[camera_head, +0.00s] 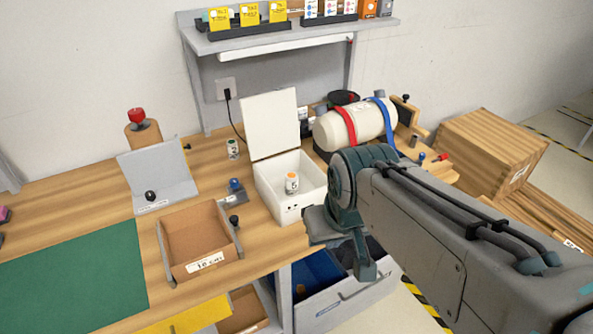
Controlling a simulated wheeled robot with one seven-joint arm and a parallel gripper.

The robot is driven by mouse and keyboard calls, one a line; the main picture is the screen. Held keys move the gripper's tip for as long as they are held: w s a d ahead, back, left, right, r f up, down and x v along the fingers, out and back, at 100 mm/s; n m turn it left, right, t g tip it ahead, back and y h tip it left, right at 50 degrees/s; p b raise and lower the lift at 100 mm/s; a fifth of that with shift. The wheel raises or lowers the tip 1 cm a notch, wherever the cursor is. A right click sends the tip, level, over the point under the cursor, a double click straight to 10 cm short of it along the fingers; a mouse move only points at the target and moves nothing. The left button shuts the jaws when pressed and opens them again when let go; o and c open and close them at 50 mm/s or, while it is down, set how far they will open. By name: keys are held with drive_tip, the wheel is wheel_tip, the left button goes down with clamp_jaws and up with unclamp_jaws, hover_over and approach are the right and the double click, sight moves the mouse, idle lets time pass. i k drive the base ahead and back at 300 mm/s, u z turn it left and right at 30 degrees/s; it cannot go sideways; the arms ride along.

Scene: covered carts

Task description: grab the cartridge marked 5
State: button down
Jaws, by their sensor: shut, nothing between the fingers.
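The box's white lid (269,122) is raised at the back. The marks on both are too small to read, so I cannot tell which is 5. My gripper (367,272) is low, right of the box and in front of the bench edge, apart from both cylinders. It looks shut and empty; my arm partly hides it.
A wooden tray (163,250) and grey stand (160,180) are left of the box. A white tank with straps (345,126) is behind my arm. A shelf (270,38) hangs above. Blue and wooden bins lie below the bench. A wooden crate (490,150) is right.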

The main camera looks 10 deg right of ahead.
sight(292, 180)
drive_tip(key=i, duration=0.4)
drive_tip(key=k, duration=0.5)
drive_tip(key=u, duration=2.45)
drive_tip(key=k, duration=1)
drive_tip(key=z, duration=1.4)
drive_tip(key=i, duration=1)
